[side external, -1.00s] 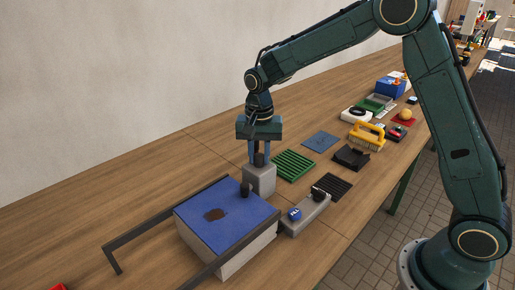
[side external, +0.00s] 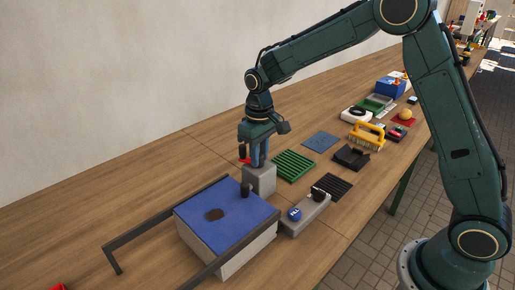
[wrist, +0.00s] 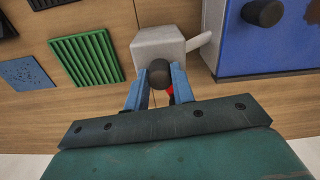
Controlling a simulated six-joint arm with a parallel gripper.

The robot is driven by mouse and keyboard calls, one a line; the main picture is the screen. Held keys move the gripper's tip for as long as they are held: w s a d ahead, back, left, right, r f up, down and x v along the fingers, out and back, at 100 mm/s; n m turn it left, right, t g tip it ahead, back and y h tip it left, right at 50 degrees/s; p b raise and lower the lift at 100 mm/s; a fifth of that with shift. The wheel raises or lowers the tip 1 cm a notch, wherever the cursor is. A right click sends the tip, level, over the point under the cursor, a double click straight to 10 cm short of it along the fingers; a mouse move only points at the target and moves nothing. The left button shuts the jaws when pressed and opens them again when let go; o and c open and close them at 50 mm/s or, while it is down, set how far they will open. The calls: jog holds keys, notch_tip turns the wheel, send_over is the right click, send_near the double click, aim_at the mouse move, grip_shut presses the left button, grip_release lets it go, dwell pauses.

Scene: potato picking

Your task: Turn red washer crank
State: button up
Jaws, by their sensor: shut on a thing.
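The grey washer block (side external: 260,180) stands on the bench beside the blue-topped box and also shows in the wrist view (wrist: 158,47). A small part of the red crank (side external: 244,160) shows left of my fingers, and a red bit shows between them in the wrist view (wrist: 171,92). Its dark round knob (wrist: 159,73) sits between the blue fingertips. My gripper (wrist: 159,80) points down above the block, shut on the crank knob. In the side view my gripper (side external: 257,157) hides most of the crank.
A green grate (side external: 294,165), a blue mat (side external: 321,141) and a black grate (side external: 333,186) lie behind and right.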

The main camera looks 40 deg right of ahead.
jog(key=n, duration=0.3)
jog(key=shift+r+n, duration=0.1)
jog(key=shift+n, duration=2.2)
jog(key=o, duration=1)
jog(key=shift+r, duration=0.1)
notch_tip(320, 180, up, 14)
jog(key=shift+f, duration=0.2)
